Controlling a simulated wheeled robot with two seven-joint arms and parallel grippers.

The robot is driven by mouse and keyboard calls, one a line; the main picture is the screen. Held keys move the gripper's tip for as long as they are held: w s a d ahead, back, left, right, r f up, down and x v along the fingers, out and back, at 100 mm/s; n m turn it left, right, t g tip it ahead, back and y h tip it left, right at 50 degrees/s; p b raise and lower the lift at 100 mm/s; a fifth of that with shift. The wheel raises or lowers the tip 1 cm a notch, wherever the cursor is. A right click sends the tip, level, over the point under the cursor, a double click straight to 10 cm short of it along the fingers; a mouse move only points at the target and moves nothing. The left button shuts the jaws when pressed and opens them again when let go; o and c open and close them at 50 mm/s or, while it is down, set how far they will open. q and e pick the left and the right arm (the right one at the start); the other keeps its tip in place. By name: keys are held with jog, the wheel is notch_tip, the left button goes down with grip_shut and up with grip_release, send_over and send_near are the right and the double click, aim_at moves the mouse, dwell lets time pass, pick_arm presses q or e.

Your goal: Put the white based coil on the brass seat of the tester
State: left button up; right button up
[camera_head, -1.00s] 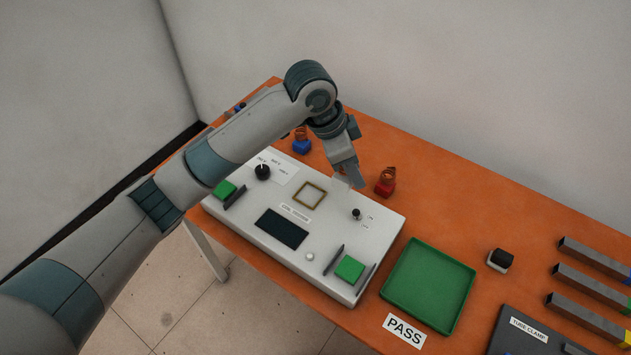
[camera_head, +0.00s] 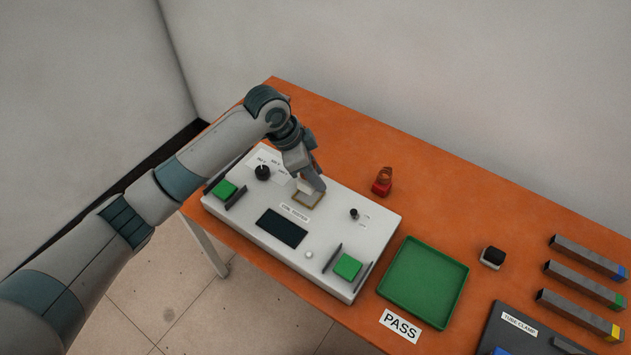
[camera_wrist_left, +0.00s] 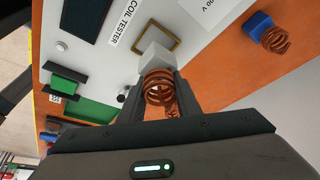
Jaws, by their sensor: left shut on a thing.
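The coil tester (camera_head: 340,232) is a white box with a square brass seat (camera_head: 303,202) on its top. My left gripper (camera_head: 310,187) is above the far side of that seat. In the left wrist view my left gripper (camera_wrist_left: 158,95) is shut on the white based coil (camera_wrist_left: 152,58), a copper coil with a white block base. The base points toward the brass seat (camera_wrist_left: 163,32), which shows just beyond it. I cannot tell whether base and seat touch. In the head view the gripper hides most of the coil. My right gripper is not in view.
A red based coil (camera_head: 382,184) stands behind the tester. A blue based coil (camera_wrist_left: 258,25) shows in the left wrist view. A green tray (camera_head: 424,283) by the PASS label (camera_head: 400,326) lies to the right. The tester carries a knob (camera_head: 262,172) and green blocks (camera_head: 347,267).

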pick_arm(q)
notch_tip(320, 180, down, 3)
jog(key=shift+r+p, duration=0.1)
jog(key=shift+p, duration=0.55)
jog(key=shift+f, duration=0.35)
jog(key=o, duration=1.2)
jog(key=shift+f, duration=0.15)
jog(key=shift+c, duration=0.2)
